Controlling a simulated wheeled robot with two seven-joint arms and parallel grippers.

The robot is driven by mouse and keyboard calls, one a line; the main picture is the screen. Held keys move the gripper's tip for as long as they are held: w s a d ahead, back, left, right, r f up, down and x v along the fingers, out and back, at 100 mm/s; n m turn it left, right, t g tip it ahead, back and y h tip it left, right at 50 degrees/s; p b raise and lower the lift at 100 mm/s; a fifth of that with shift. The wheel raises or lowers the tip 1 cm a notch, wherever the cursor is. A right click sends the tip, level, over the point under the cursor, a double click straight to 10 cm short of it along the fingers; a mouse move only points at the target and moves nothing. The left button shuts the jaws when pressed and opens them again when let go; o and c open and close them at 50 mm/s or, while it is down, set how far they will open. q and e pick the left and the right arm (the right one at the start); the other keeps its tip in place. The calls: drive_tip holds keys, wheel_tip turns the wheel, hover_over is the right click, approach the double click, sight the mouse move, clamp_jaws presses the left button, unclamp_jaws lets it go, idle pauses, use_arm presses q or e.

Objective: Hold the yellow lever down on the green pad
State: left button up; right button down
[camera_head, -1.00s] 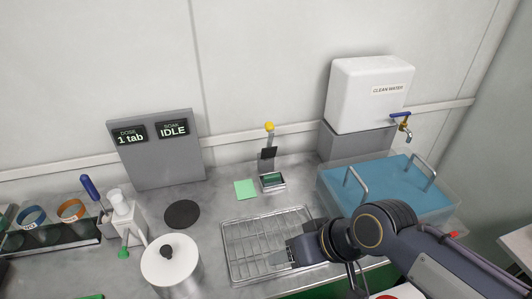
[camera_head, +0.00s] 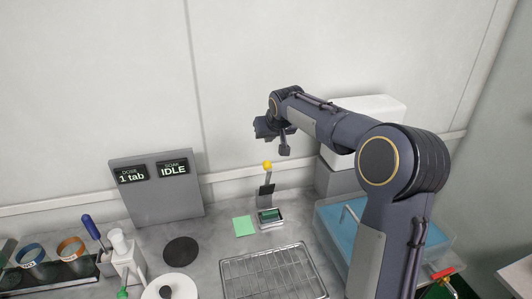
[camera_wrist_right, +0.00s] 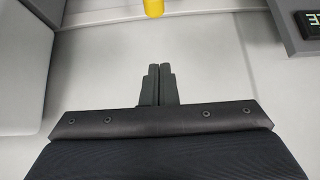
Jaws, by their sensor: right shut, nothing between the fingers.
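The yellow lever (camera_head: 267,166) stands upright, its yellow knob on a grey stem behind a small tester (camera_head: 270,216) with a lit green screen. The knob also shows at the top edge of the right wrist view (camera_wrist_right: 154,7). The green pad (camera_head: 244,226) lies flat on the bench, just left of the tester. My right gripper (camera_head: 284,150) is raised above and slightly right of the knob, apart from it in the picture. Its fingers (camera_wrist_right: 158,72) are shut together and empty in the right wrist view. My left gripper is out of view.
A wire rack (camera_head: 272,275) lies in front of the tester. A blue-water basin (camera_head: 335,235) and white water tank (camera_head: 385,106) stand right, partly behind my arm. A grey display panel (camera_head: 155,200) reading "SOAK IDLE" and a black disc (camera_head: 181,251) are left.

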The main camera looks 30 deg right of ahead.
drive_tip(key=shift+w+d+f, duration=0.15)
drive_tip(key=shift+w+d, duration=0.1)
drive_tip(key=shift+w, duration=0.55)
drive_tip(key=f+p, duration=0.1)
drive_tip(key=f, duration=0.2)
drive_tip(key=w+f+p, duration=0.1)
drive_tip(key=f, duration=0.2)
drive_tip(key=w+f+p, duration=0.1)
drive_tip(key=f, duration=0.2)
drive_tip(key=shift+w+d, duration=0.25)
drive_tip(key=shift+f, duration=0.1)
